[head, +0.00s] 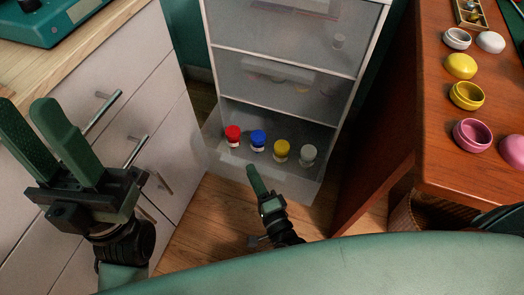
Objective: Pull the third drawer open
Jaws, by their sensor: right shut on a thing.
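A grey translucent drawer unit (297,62) stands at the back centre. Its third drawer (205,150) stands out from the unit, open at the top. A red-lidded jar (233,140), a blue-lidded jar (258,144), a yellow-lidded jar (281,155) and a white-lidded jar (308,157) stand inside it. My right gripper (253,176) is shut at the drawer's front; its handle is hidden behind the gripper. My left gripper (29,112) is open and empty, above the white cabinet's side, apart from the drawer.
A white cabinet (150,105) with metal handles stands at the left under a wooden top. A red-brown table (435,150) at the right bears several round containers, including a pink bowl (472,136). Some wooden floor (205,215) shows between the cabinet and the drawer.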

